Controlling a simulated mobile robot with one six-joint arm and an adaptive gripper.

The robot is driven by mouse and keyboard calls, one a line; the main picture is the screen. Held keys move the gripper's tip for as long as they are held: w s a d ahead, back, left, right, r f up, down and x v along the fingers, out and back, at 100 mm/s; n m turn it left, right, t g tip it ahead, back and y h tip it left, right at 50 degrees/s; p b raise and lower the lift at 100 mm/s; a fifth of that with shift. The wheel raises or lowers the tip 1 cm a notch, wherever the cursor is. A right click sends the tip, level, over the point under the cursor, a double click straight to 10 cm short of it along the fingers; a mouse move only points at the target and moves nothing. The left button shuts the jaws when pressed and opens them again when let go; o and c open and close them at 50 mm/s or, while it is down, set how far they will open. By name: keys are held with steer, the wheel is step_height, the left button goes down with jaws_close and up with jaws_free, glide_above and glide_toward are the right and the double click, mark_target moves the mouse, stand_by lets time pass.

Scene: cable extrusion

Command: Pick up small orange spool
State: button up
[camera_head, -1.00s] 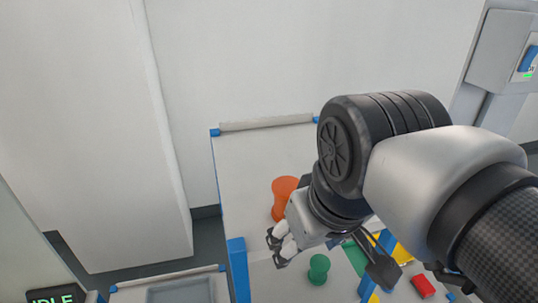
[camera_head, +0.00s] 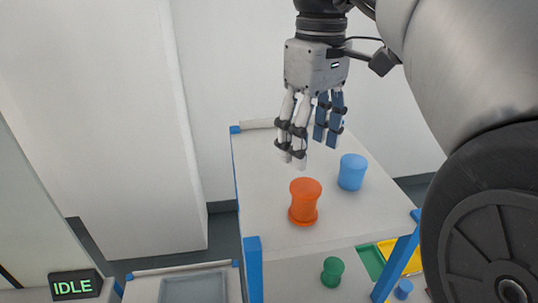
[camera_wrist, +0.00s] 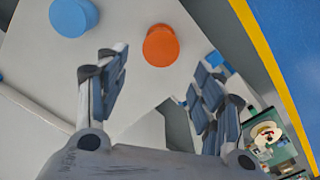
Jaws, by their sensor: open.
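An orange spool (camera_head: 305,202) stands upright near the front of the top of a blue-legged rack (camera_head: 268,160). It looks larger than the green spool on the level below. My gripper (camera_head: 311,148) is open and empty, pointing down above the rack top, up and behind the orange spool in the head view, not touching it. In the wrist view the orange spool (camera_wrist: 160,46) shows beyond the fingers (camera_wrist: 160,85), between their tips and uncovered. No smaller orange spool shows.
A blue spool (camera_head: 352,172) stands close to the right of the orange one. On the lower level are a green spool (camera_head: 332,271), a small blue spool (camera_head: 403,289) and green and yellow trays (camera_head: 396,257). A grey tray (camera_head: 193,290) lies at lower left.

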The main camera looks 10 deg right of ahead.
mark_target(305, 186)
step_height(305, 186, down, 13)
steer(key=shift+r+b, duration=0.15)
steer(key=shift+b, duration=0.8)
steer(key=c, duration=1.1)
